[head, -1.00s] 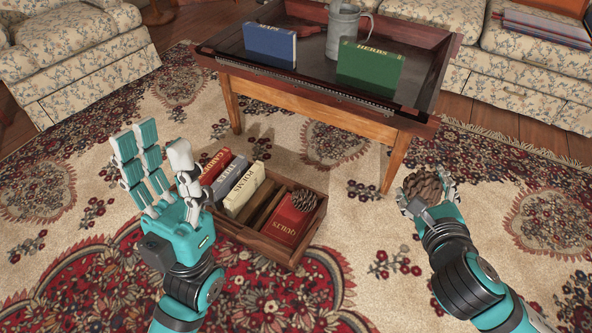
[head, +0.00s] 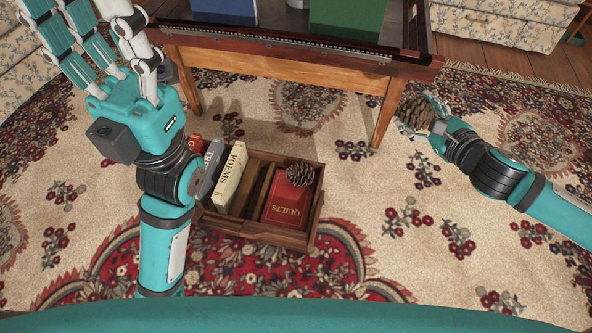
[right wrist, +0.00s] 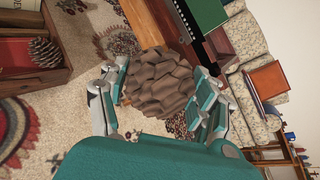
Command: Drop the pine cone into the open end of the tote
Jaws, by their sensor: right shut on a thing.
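The tote (head: 268,236) is a low wooden box with dividers on the rug, left of my right gripper. Several books stand in its left part. A red book marked Quilts (head: 287,203) lies at its right end with one pine cone (head: 299,175) on or against it. My right gripper (head: 418,118) is shut around another pine cone (head: 415,108), held right of the table leg and apart from the tote. That cone fills the middle of the right wrist view (right wrist: 160,85), between the fingers. My left gripper (head: 95,40) is open and empty, with fingers spread, above and left of the tote.
A wooden table (head: 290,76) stands behind the tote, with a blue book (head: 220,10) and a green book (head: 348,18) on it. Its front leg (head: 388,112) is close to my right gripper. Floral sofas stand behind. The patterned rug right of the tote is clear.

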